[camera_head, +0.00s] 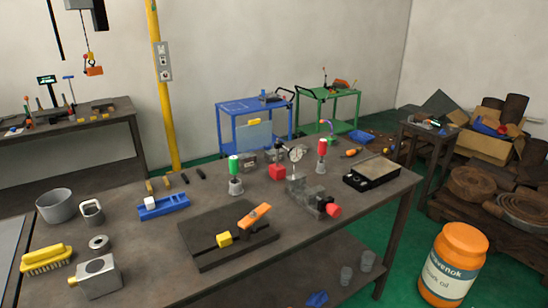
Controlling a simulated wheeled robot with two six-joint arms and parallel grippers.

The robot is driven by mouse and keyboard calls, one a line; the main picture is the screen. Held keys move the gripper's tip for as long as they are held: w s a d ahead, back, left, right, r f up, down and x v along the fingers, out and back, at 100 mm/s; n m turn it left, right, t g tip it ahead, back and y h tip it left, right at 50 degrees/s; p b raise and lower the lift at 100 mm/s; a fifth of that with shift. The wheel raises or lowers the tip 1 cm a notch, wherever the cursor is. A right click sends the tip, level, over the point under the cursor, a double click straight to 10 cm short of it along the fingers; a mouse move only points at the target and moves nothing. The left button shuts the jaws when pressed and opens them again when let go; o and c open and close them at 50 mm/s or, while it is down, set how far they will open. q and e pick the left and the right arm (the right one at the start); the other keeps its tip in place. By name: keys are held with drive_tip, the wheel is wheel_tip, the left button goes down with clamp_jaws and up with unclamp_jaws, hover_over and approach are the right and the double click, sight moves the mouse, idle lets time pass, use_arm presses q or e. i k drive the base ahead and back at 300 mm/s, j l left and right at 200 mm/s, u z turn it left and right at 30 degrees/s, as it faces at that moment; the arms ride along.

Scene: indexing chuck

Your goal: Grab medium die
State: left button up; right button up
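I cannot tell for certain which thing is the medium die. A small round grey ring (99,243) lies flat on the left part of the workbench (140,225). Near it is a grey metal block with a round dark top (97,276). Small metal pieces (313,198) stand beside a red-ended part (333,210) at the right centre; they are too small to make out. Neither of my grippers shows in the head view.
A dark plate (205,259) with a yellow block (224,239) and an orange-handled part (255,215) fills the front centre. A grey bucket (57,206), yellow brush (46,259), blue tray (163,207) and black box (371,174) also stand on the bench.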

sight(269, 156)
drive_tip(key=i+l+u, duration=0.1)
drive_tip(key=i+l, duration=0.5)
drive_tip(key=l, duration=0.2)
drive_tip(key=i+l+u, duration=0.15)
drive_tip(key=i+l, duration=0.15)
drive_tip(key=i+l+u, duration=0.1)
drive_tip(key=i+l, duration=0.15)
drive_tip(key=l, duration=0.25)
drive_tip(key=i+l, duration=0.25)
drive_tip(key=l, duration=0.25)
drive_tip(key=j+u, duration=0.05)
